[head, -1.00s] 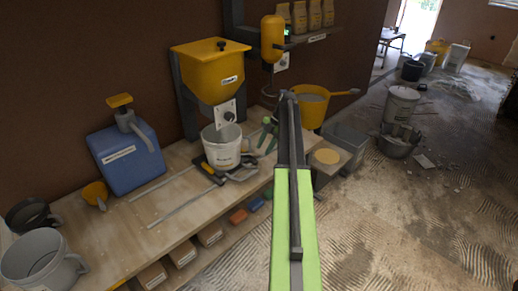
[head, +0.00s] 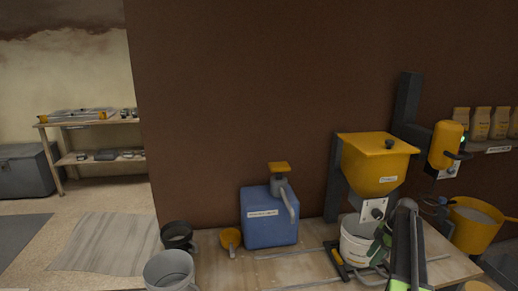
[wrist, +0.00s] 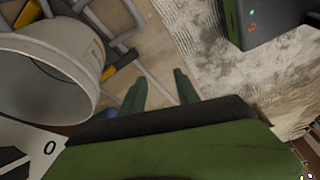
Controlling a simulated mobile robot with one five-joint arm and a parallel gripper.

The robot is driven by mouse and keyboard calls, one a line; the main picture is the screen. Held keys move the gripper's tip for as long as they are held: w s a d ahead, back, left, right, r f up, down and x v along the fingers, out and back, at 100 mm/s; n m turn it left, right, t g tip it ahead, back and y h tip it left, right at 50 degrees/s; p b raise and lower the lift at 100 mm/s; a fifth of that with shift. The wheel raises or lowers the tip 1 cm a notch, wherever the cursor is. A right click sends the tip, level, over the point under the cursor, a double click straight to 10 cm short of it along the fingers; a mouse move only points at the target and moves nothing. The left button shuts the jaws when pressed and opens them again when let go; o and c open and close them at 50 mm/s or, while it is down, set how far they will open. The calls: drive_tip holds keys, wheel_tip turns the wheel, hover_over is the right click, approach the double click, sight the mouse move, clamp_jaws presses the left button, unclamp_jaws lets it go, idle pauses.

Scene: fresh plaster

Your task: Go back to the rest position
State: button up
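My gripper (head: 382,240) is at the right of the head view, beside the white bucket (head: 357,250) under the yellow hopper (head: 375,165), partly hidden by my arm. In the wrist view its two dark green fingers (wrist: 160,88) stand apart with nothing between them, so it is open and empty. The white bucket (wrist: 45,75) fills the upper left there, apart from the fingers. A grey metal frame with black and yellow parts (wrist: 118,62) lies beyond the fingers.
A yellow tub (head: 473,228) is at the right. Open floor (head: 105,215) lies at the left.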

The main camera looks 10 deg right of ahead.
drive_tip(key=s+a+m+h, duration=0.1)
drive_tip(key=s+a+m, duration=0.3)
drive_tip(key=a, duration=0.9)
drive_tip(key=s+a+m+h, duration=0.1)
drive_tip(key=s+a+m, duration=0.3)
drive_tip(key=a, duration=0.9)
drive_tip(key=s+a+m+h+p, duration=0.1)
drive_tip(key=s+a+m, duration=0.2)
drive_tip(key=a, duration=1)
drive_tip(key=m, duration=0.3)
drive_tip(key=shift+s+a+g+h, duration=0.35)
drive_tip(key=shift+s+g+h, duration=0.05)
drive_tip(key=shift+r, duration=0.1)
